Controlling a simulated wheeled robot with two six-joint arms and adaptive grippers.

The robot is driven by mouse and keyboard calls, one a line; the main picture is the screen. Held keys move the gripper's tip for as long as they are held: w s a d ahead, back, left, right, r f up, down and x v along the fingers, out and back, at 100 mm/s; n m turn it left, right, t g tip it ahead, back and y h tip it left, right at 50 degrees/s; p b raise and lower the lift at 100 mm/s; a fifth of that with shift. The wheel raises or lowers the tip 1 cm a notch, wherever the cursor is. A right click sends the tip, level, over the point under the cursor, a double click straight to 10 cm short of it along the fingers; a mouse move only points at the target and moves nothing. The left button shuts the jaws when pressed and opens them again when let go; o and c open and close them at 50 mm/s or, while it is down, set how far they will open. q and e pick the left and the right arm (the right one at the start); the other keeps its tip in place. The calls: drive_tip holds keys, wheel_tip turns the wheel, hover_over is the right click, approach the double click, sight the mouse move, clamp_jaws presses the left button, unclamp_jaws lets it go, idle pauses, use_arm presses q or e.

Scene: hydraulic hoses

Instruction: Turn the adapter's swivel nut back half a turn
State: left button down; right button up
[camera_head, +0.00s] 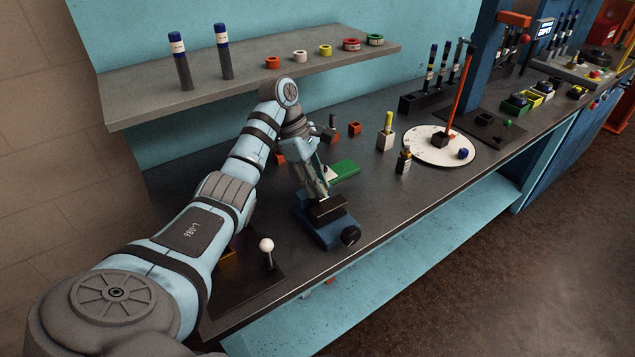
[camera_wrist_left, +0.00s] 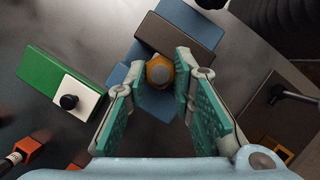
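A blue vise (camera_head: 322,229) with dark jaws stands near the bench's front edge. In the left wrist view, a brass-orange hex nut with a grey round centre (camera_wrist_left: 160,72), apparently the adapter's swivel nut, sits by a dark vise jaw (camera_wrist_left: 178,36). My left gripper (camera_head: 318,192) reaches down over the vise. In the wrist view its two teal-padded fingers (camera_wrist_left: 161,82) stand apart on either side of the nut, with a narrow gap visible. The gripper hides the nut in the head view. My right gripper is not in view.
A green block (camera_head: 343,171) with a white end lies beside the vise. A white-knobbed lever (camera_head: 267,250) stands left of it. A round white plate (camera_head: 425,143), small fittings and a hose rack stand farther right. A shelf (camera_head: 140,107) overhangs the bench's back.

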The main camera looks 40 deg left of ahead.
use_arm(q)
drive_tip(key=shift+r+n+p, duration=0.1)
drive_tip(key=shift+n+p, duration=0.2)
drive_tip(key=shift+n, duration=0.1)
drive_tip(key=n+t+p, duration=0.1)
drive_tip(key=n, duration=0.1)
drive_tip(key=shift+s+n+y+p, duration=0.15)
drive_tip(key=shift+n+y+p, duration=0.15)
drive_tip(key=shift+y, duration=0.1)
drive_tip(key=n+t+p, duration=0.1)
drive_tip(key=n, duration=0.1)
drive_tip(key=n+y+p, duration=0.1)
drive_tip(key=n, duration=0.2)
drive_tip(key=shift+d+t, duration=0.2)
drive_tip(key=shift+t, duration=0.2)
drive_tip(key=n+y+p, duration=0.1)
drive_tip(key=n, duration=0.2)
drive_tip(key=n+y+p, duration=0.1)
drive_tip(key=n, duration=0.1)
drive_tip(key=shift+s+d+n+t, duration=0.1)
drive_tip(key=shift+d+n+t, duration=0.1)
drive_tip(key=shift+n+t, duration=0.15)
drive_tip(key=shift+n+y+p, duration=0.9)
drive_tip(key=shift+n+y, duration=0.1)
drive_tip(key=shift+n, duration=1.15)
drive_tip(key=c, duration=1.4)
unclamp_jaws()
drive_tip(key=shift+o, duration=0.2)
